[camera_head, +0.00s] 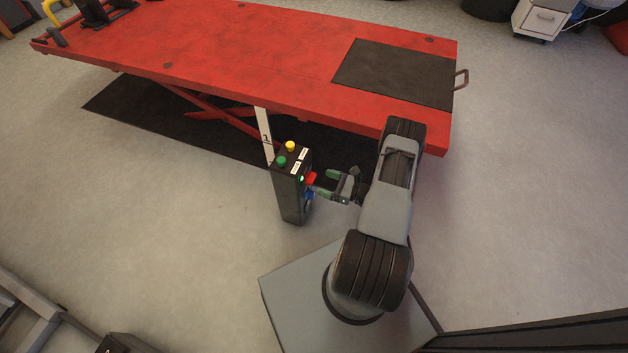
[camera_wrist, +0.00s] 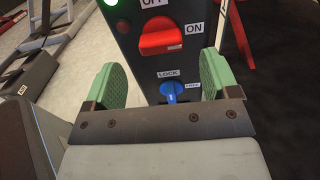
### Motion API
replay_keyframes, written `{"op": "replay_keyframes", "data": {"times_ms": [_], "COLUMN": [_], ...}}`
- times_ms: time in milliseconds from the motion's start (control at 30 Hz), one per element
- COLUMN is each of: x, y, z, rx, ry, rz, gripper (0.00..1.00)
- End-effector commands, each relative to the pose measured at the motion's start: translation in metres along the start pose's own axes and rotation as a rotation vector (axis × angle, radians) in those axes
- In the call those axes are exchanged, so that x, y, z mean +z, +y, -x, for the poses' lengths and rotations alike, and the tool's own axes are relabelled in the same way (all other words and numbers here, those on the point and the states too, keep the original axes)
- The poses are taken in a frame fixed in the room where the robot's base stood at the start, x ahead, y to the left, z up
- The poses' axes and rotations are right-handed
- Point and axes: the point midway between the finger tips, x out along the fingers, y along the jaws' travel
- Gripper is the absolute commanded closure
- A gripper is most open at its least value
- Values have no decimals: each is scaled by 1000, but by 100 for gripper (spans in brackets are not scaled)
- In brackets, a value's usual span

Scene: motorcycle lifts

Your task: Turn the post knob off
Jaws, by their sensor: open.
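The black control post (camera_head: 290,195) stands in front of the lift. Its red knob (camera_wrist: 160,39) sits on the face toward my gripper, with its handle lying roughly sideways, near the ON label (camera_wrist: 194,28). The OFF label (camera_wrist: 154,2) is above it, partly cut off. The red knob also shows in the head view (camera_head: 311,178). My gripper (camera_head: 329,184) is open and empty, facing the post. In the wrist view its green fingers (camera_wrist: 163,78) are apart, below the red knob, on either side of the blue lever (camera_wrist: 170,91). No contact is visible.
The blue lever has LOCK and FREE labels. A green light (camera_wrist: 110,2) glows on the post. Yellow (camera_head: 291,146) and green (camera_head: 281,161) buttons are on its top. The red lift table (camera_head: 250,50) stands behind. Grey floor (camera_head: 180,210) is clear left of the post.

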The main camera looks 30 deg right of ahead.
Motion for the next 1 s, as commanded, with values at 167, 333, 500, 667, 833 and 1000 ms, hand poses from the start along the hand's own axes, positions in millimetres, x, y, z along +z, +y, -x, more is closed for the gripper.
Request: {"op": "replay_keyframes", "data": {"times_ms": [167, 333, 500, 667, 833, 1000], "x": [-1, -1, 0, 0, 0, 0], "y": [1, 0, 0, 0, 0, 0], "z": [-29, -45, -52, -53, -53, -52], "rx": [4, 2, 1, 0, 0, 1], "ry": [0, 0, 0, 0, 0, 0], "rz": [0, 1, 0, 0, 0, 0], "gripper": [19, 19, 19, 19, 22, 38]}}
